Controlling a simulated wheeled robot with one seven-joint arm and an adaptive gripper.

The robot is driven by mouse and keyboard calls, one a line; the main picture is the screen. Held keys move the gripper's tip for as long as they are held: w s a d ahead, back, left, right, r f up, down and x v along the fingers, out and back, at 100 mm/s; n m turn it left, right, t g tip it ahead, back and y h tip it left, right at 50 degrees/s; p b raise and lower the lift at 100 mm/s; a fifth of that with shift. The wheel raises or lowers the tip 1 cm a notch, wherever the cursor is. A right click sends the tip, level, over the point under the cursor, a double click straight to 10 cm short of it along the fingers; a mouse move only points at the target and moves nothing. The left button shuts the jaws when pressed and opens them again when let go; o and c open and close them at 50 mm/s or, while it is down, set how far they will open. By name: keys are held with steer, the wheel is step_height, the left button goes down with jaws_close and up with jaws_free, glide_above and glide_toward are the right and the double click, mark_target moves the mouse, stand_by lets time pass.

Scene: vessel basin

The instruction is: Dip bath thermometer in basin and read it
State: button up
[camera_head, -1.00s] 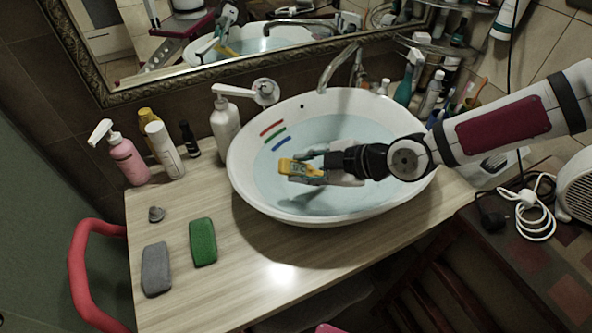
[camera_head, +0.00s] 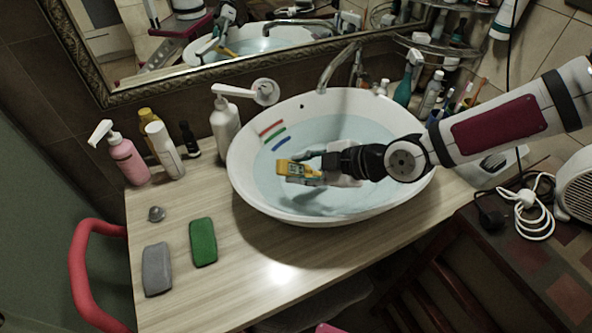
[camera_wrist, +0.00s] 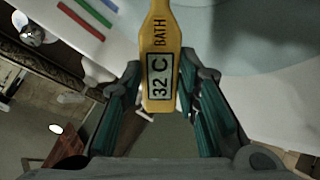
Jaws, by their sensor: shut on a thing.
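The bath thermometer is yellow (camera_head: 287,167), and my gripper (camera_head: 306,170) is shut on it above the basin. In the wrist view the thermometer (camera_wrist: 160,35) lies between my two green-padded fingers, and its display reads "32 C" beside the word "BATH". Its far end runs out of the top of the wrist view. The white oval basin (camera_head: 243,185) holds pale blue water (camera_head: 335,130). Red, green and blue stripes mark the basin's inner left wall. I cannot tell whether the thermometer touches the water.
The faucet (camera_head: 337,65) stands behind the basin. A white pump bottle (camera_head: 225,122), a pink bottle (camera_head: 128,160) and a white bottle (camera_head: 165,150) stand to the left. A green sponge (camera_head: 203,242), a grey sponge (camera_head: 157,269) and a stopper (camera_head: 156,214) lie on the counter.

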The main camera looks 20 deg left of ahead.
steer(key=shift+w+d, duration=0.15)
steer(key=shift+w, duration=0.05)
steer(key=shift+s, duration=0.2)
steer(key=shift+s+a, duration=0.3)
steer(key=shift+a, duration=0.1)
steer(key=shift+w+d, duration=0.1)
steer(key=shift+w, duration=0.1)
stand_by(0.3)
steer(key=shift+w+d, duration=0.3)
steer(key=shift+s+a, duration=0.1)
steer(key=shift+s, duration=0.05)
steer(key=shift+s+a, duration=0.3)
steer(key=shift+s, duration=0.05)
stand_by(0.5)
step_height(320, 180, up, 12)
steer(key=p, duration=0.5)
stand_by(0.7)
